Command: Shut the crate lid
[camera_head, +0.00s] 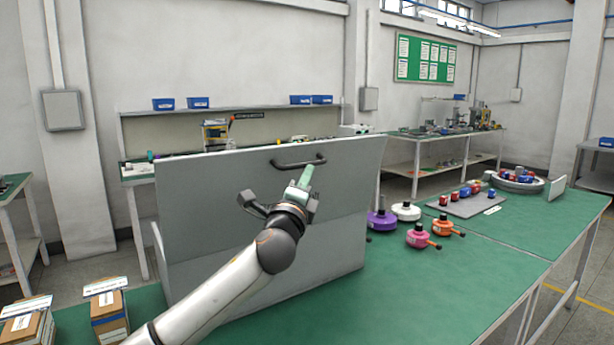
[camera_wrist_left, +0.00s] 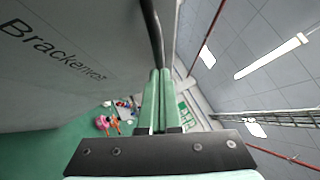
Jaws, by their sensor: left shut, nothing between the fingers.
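The crate (camera_head: 335,250) is a grey box on the green table, in the middle of the head view. Its grey lid (camera_head: 215,185) stands raised, near upright, with a black bar handle (camera_head: 298,162) near its top edge. My left gripper (camera_head: 306,174), with green fingers, is in front of the lid just below the handle. In the left wrist view its fingers (camera_wrist_left: 155,90) are together with nothing between them. The handle (camera_wrist_left: 153,35) runs close to the fingertips there; I cannot tell whether they touch. The lid (camera_wrist_left: 70,75) with dark lettering fills the left side. My right gripper is not in view.
Purple (camera_head: 382,218), white (camera_head: 405,211), pink (camera_head: 418,237) and orange (camera_head: 443,227) hub parts stand right of the crate. A grey tray (camera_head: 470,206) with small red and blue parts lies beyond. Boxes (camera_head: 108,308) stand at left. The front right table is clear.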

